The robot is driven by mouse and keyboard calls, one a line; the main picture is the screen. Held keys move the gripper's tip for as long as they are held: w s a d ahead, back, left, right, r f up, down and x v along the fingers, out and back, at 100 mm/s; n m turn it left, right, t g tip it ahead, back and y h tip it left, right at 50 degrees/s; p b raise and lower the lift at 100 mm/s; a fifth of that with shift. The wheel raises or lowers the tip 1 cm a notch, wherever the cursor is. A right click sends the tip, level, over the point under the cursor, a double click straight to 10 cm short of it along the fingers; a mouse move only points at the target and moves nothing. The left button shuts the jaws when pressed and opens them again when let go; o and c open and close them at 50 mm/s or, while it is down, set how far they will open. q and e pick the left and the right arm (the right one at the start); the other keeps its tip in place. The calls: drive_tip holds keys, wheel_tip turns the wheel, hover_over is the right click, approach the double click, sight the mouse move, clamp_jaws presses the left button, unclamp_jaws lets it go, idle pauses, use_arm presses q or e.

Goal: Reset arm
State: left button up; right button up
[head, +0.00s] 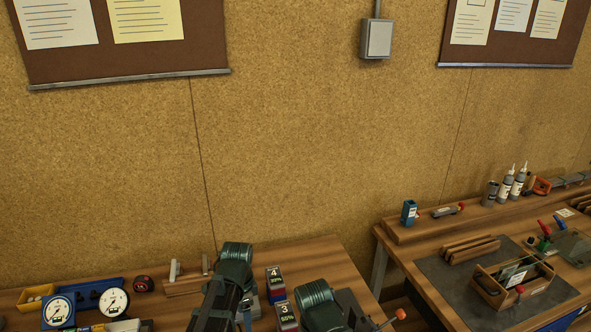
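Neither of my grippers shows clearly in the head view; I see no fingertips. The task names no object. A wooden workbench (330,262) runs along the bottom of the view. A second wooden workbench (400,262) stands at the right with a gap between them.
On the left bench are round gauges (114,302), a blue tray (92,288), a tape measure (144,284) and boxes marked 4 (275,277) and 3 (286,315). The right bench holds a wooden tool box (490,292) and bottles (518,182). A cork wall (320,140) stands behind.

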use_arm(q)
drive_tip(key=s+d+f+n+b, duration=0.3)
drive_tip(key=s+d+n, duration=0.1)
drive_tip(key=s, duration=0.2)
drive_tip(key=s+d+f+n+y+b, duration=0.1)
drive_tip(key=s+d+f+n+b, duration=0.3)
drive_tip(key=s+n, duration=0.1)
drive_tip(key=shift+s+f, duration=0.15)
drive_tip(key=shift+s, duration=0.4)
